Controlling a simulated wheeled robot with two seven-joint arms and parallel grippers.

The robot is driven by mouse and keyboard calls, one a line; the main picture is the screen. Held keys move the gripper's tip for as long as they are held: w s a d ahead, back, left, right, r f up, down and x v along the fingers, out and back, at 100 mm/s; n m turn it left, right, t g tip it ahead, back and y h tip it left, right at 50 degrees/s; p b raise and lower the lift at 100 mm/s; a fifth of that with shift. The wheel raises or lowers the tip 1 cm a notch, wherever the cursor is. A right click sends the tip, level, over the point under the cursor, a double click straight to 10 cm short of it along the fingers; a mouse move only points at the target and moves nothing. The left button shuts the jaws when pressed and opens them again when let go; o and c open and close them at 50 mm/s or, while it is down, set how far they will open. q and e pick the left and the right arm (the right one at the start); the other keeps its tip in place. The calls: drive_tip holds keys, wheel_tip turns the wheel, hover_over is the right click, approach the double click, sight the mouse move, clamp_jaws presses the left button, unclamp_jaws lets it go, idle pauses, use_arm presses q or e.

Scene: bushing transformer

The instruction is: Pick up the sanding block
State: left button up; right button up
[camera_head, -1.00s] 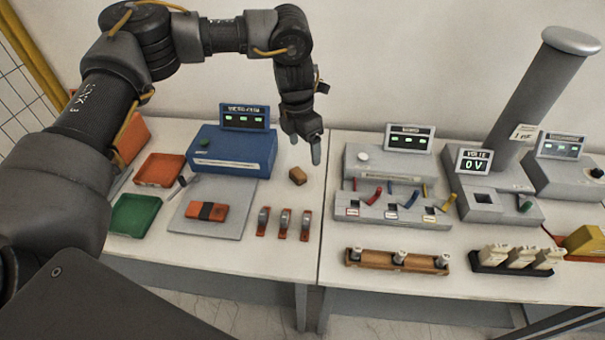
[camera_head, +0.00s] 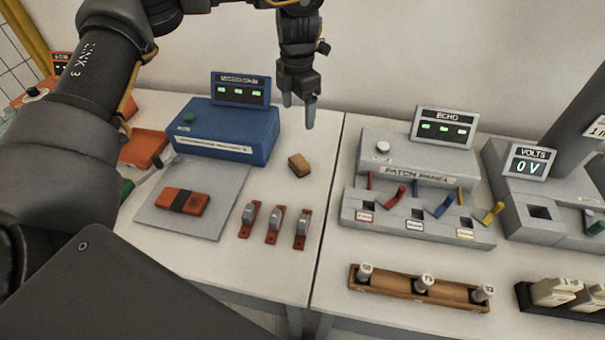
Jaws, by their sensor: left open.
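The sanding block (camera_head: 299,165) is a small brown block with a darker underside. It lies on the white table to the right of the blue machine, near the table's right edge. My left gripper (camera_head: 298,112) points down above and behind it, with its two fingers apart and nothing between them. The fingertips are clear of the block. My right gripper is not in view.
The blue machine (camera_head: 222,132) stands left of the block. Three orange-based clips (camera_head: 273,225) and a grey mat (camera_head: 195,195) with an orange-and-black device (camera_head: 183,201) lie in front. The grey patch panel (camera_head: 420,165) stands on the right table.

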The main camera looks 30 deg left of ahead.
use_arm(q)
drive_tip(key=b, duration=0.5)
hover_over(299, 161)
wheel_tip(299, 161, down, 7)
drive_tip(key=f, duration=0.6)
drive_tip(key=shift+w, duration=0.35)
drive_tip(key=shift+s+f, duration=0.2)
drive_tip(key=shift+f, duration=0.2)
wheel_tip(299, 161, down, 4)
drive_tip(key=shift+s+r+p, duration=0.15)
drive_tip(key=shift+p, duration=0.65)
drive_tip(key=shift+f, duration=0.4)
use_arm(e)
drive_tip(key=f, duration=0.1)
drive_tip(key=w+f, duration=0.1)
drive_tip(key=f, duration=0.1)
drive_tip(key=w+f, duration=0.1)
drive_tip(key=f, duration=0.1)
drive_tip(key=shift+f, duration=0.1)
